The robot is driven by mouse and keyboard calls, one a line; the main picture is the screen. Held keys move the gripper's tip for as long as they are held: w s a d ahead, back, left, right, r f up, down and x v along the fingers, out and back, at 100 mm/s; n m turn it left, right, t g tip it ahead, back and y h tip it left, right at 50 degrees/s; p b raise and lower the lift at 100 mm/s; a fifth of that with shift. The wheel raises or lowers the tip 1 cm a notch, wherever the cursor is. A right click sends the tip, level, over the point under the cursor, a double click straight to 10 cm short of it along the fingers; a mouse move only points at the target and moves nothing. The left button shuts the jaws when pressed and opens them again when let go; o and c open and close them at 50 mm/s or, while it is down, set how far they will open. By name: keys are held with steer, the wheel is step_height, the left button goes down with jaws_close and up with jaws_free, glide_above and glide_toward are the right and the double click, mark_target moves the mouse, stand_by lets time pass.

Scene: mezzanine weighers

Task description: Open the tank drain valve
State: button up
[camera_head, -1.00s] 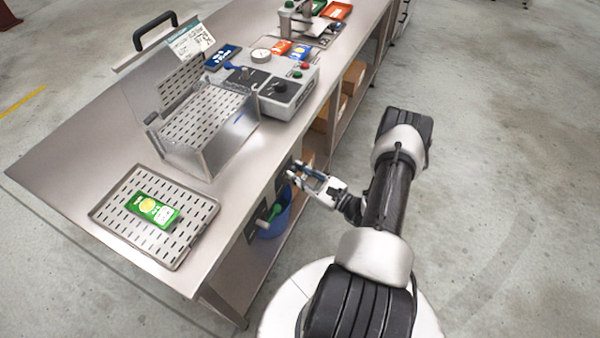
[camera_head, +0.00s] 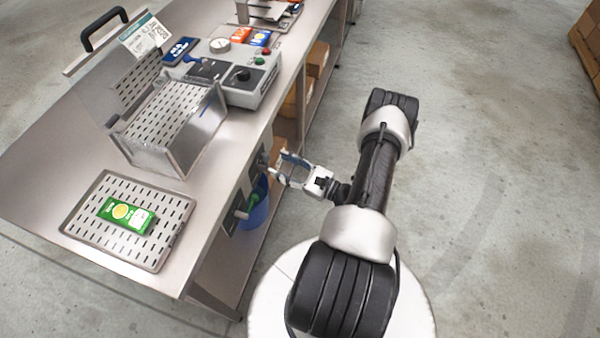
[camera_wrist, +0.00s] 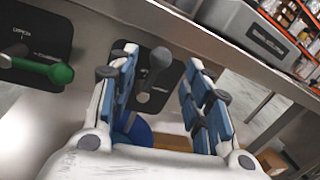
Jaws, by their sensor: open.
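Two valve levers sit on dark plates on the bench's side. The grey lever (camera_wrist: 156,68) is mid-picture in the wrist view and slants down to the left. The plate lettering is too small to read surely, so I cannot tell which is the tank drain valve. My gripper (camera_head: 286,168) is open and empty, beside the bench. In the wrist view its fingers (camera_wrist: 160,63) appear either side of the grey lever; contact is unclear.
A blue bucket (camera_head: 257,209) stands below the levers. The steel bench top (camera_head: 55,150) overhangs them. On it are a perforated tray (camera_head: 84,222) with a green packet (camera_head: 126,215), a steel tank (camera_head: 179,149) and a grey control box (camera_head: 255,91). Floor to the right is clear.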

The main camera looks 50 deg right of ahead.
steer(key=v, duration=0.8)
steer(key=w+a+r+n+g+y, duration=0.3)
steer(key=a+r+n+g+y, duration=0.1)
steer(key=a+r+n+g, duration=0.45)
steer(key=w+a+r+n+g+y, duration=0.2)
steer(key=a+r+n+g+y, duration=0.3)
steer(key=a+r+n, duration=0.55)
steer(key=s+a+r+n+h, duration=0.4)
steer(key=s+r+n+h, duration=0.1)
steer(key=r, duration=0.3)
steer(key=s+a+r+n+h, duration=0.5)
steer(key=s+r+n+h, duration=0.1)
steer(key=r+n+h, duration=0.1)
steer(key=shift+s+r+h, duration=0.35)
steer(key=shift+r+h, duration=0.05)
steer(key=shift+r, duration=0.15)
